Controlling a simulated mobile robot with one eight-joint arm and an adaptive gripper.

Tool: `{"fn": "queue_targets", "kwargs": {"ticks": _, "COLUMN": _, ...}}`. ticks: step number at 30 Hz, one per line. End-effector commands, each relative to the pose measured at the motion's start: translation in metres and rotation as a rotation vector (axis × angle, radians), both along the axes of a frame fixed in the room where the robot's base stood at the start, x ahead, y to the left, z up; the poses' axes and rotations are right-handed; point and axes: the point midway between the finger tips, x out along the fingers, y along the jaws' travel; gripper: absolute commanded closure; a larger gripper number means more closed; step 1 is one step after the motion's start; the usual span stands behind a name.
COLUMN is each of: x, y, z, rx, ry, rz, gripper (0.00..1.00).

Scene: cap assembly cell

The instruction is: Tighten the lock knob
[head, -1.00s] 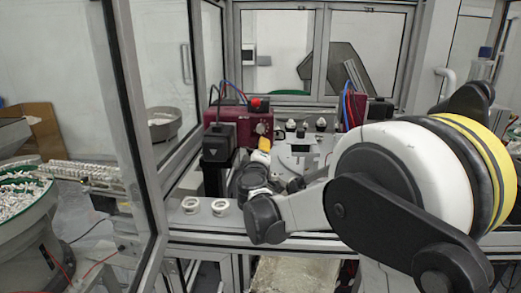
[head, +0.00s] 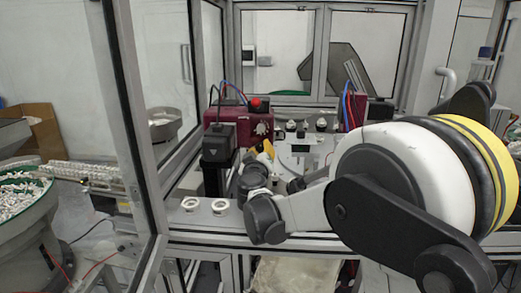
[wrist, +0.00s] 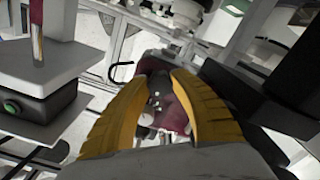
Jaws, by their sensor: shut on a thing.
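The lock knob (head: 262,129) appears as a small pale, lobed knob on the front of the dark red housing (head: 225,131) in the head view. My gripper (head: 264,146) has yellow fingers and is at the front of this housing, just below the knob in the picture. In the wrist view my gripper (wrist: 160,76) has its curved fingers around a small part in front of the red housing (wrist: 178,112), and is shut on it. This appears to be the knob. The fingers hide much of the contact.
A black-topped post (head: 217,145) stands just left of my gripper. Glazed frame posts (head: 140,110) bound the left side.

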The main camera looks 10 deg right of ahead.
Motion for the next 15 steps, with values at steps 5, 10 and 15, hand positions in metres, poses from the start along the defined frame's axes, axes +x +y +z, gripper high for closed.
{"fn": "queue_targets", "kwargs": {"ticks": 5, "x": -0.0004, "y": -0.0007, "z": -0.0008, "rx": 0.006, "ry": -0.002, "rz": -0.001, "gripper": 1.00}}
{"fn": "queue_targets", "kwargs": {"ticks": 10, "x": -0.0004, "y": -0.0007, "z": -0.0008, "rx": 0.006, "ry": -0.001, "rz": -0.002, "gripper": 1.00}}
{"fn": "queue_targets", "kwargs": {"ticks": 15, "x": -0.0004, "y": -0.0005, "z": -0.0008, "rx": 0.005, "ry": -0.001, "rz": -0.001, "gripper": 0.47}}
